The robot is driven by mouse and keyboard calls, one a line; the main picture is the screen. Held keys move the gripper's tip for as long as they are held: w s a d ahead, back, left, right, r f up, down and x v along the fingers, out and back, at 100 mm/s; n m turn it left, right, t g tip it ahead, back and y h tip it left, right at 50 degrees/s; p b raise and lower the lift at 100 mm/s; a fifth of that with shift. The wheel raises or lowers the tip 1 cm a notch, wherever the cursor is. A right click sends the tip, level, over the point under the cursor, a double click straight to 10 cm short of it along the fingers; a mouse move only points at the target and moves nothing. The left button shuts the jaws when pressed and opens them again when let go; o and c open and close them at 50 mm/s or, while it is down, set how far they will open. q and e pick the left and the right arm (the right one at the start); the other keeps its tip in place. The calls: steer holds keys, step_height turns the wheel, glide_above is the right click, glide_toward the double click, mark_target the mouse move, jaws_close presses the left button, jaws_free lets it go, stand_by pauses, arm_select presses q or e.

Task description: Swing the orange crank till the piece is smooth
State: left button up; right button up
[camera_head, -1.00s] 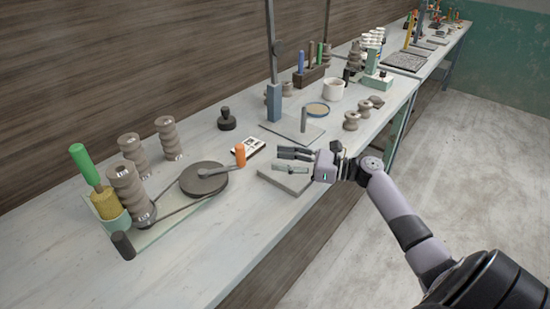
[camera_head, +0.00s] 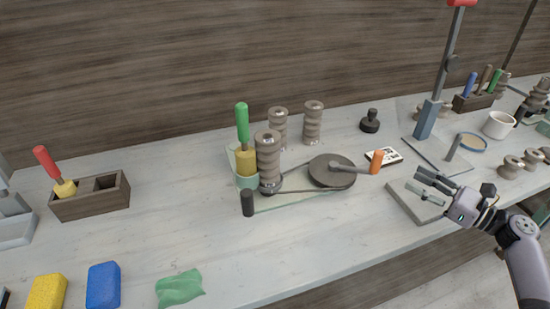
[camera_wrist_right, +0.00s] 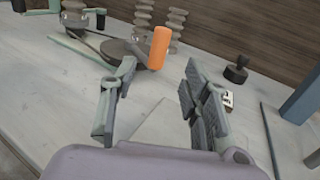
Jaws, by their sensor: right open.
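The orange crank handle (camera_head: 377,161) stands upright at the end of a grey arm on the dark round wheel (camera_head: 326,172). A belt runs from the wheel to the base of a ribbed grey-brown clay piece (camera_head: 268,160) on a pale green base plate. In the right wrist view the orange handle (camera_wrist_right: 159,47) is beyond the fingers, near the left finger's tip in the picture. My right gripper (camera_head: 423,184) is open and empty, to the right of the handle and above a grey slab. Its fingers also show in the wrist view (camera_wrist_right: 160,82). My left gripper is not in view.
A green-handled tool (camera_head: 242,125) stands in a cup beside the clay piece. A black stamp (camera_head: 370,122) and a printed card (camera_head: 391,155) are behind the handle. The grey slab (camera_head: 402,203) lies below my gripper. Sponges and a green cloth (camera_head: 180,288) lie front left.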

mark_target(379, 163)
steer(key=s+a+m+t+h+p, duration=0.1)
steer(key=a+p, duration=0.1)
steer(key=a+m+t+h+p, duration=0.1)
steer(key=a+h+p, duration=0.1)
steer(key=p, duration=0.1)
steer(key=s+a+m+t+h+p, duration=0.1)
steer(key=a+p, duration=0.1)
steer(key=shift+s+a+f+m+t, duration=0.3)
steer(key=shift+s+a+f+m, duration=0.05)
steer(key=shift+a+m, duration=0.05)
steer(key=s+m+t+h+p, duration=0.1)
steer(key=s+m+h+p, duration=0.35)
steer(key=h, duration=0.35)
steer(key=shift+y, duration=0.3)
steer(key=w, duration=0.5)
steer(key=w+a+p, duration=0.1)
steer(key=w, duration=0.5)
steer(key=w+p, duration=0.1)
steer(key=w, duration=0.4)
steer(key=shift+w+a+r, duration=0.2)
steer(key=shift+w+r, duration=0.05)
steer(key=shift+w, duration=0.1)
steer(key=shift+c, duration=0.3)
jaws_close()
